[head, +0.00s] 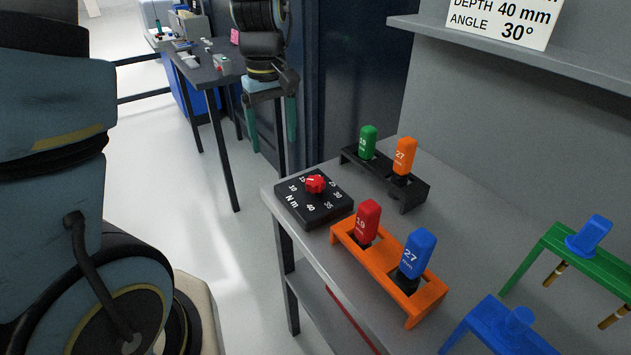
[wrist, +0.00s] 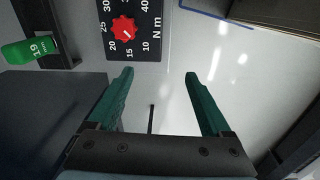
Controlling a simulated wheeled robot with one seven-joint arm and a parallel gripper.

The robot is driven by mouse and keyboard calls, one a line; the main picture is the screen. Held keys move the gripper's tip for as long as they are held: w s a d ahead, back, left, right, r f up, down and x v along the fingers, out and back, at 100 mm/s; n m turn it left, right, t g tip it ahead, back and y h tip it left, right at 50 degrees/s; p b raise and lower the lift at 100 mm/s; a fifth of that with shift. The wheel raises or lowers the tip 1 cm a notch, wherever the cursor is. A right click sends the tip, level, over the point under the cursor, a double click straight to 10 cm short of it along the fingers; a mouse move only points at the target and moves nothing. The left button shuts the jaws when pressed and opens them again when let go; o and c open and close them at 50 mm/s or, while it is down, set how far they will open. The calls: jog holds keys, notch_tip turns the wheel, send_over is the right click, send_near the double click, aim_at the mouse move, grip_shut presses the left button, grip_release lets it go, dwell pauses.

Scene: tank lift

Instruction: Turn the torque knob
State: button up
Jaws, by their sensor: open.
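The torque knob (head: 315,184) is red and lobed. The knob (wrist: 124,28) is also in the wrist view, at the top. It bears a pale mark; I cannot tell its exact setting. My gripper (head: 272,134) hangs above and behind the bench's left corner in the head view, apart from the knob. In the wrist view its two teal fingers (wrist: 160,74) are spread with nothing between them, and the knob lies beyond the left fingertip.
Beside the dial stand an orange rack (head: 425,305) with red and blue tools and a black rack (head: 413,190) with green and orange tools. Green (head: 555,240) and blue (head: 495,330) stands are at right. A shelf (head: 500,48) overhangs the back. Another table (head: 205,70) stands behind.

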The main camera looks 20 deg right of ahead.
send_near(315, 180)
jog(key=shift+n, duration=0.4)
notch_tip(315, 180, down, 9)
jog(key=shift+d+f+p, duration=0.1)
jog(key=shift+p, duration=0.5)
grip_shut()
